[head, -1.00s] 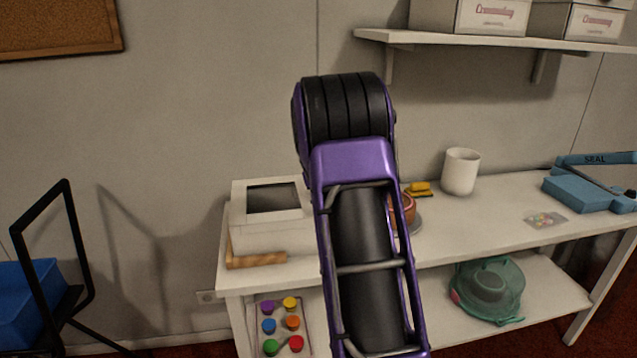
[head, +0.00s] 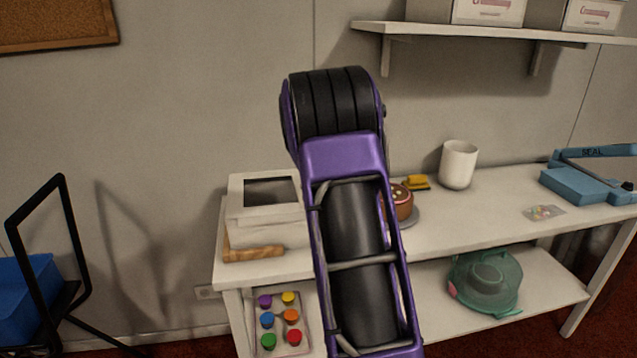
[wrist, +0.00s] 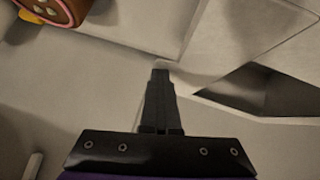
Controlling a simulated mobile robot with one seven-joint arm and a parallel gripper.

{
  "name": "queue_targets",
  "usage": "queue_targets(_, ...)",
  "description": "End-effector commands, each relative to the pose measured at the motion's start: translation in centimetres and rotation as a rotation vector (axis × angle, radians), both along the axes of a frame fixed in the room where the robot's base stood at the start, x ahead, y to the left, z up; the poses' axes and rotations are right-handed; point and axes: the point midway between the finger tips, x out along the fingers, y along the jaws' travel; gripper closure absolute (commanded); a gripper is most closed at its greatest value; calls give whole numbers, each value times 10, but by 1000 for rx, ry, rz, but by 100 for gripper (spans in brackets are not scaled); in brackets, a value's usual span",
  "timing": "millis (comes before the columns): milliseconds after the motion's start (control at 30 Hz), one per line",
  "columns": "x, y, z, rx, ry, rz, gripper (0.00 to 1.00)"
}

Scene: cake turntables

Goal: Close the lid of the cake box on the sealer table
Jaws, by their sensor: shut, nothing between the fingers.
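The cake box (head: 262,232) is white and stands at the left end of the white table (head: 450,215). Its lid (head: 236,192) has a dark window and lies over the top; I cannot tell whether it sits fully flush. In the head view my own purple and black arm hides my gripper and the box's right side. In the wrist view my gripper (wrist: 160,72) is shut and empty, with its tips close to pale box-like panels (wrist: 205,35). A dark window or gap (wrist: 265,95) lies to the right of the tips; contact is unclear.
A wooden rolling pin (head: 254,254) lies before the box. A brown cake (head: 402,202) is right of my arm and shows in the wrist view (wrist: 62,10). A white cup (head: 458,165) and blue sealer (head: 580,185) stand farther right. A shelf (head: 480,32) hangs above.

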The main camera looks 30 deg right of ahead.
Motion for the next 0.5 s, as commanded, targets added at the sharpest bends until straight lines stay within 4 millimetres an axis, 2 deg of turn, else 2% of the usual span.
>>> queue_targets(33, 0, 12, -14, 12, 19, 10, 100)
queue_targets(233, 1, 16, -9, 14, 18, 12, 100)
queue_targets(367, 2, 16, 11, 11, 12, 10, 100)
queue_targets(500, 3, 13, 47, 2, -2, 3, 100)
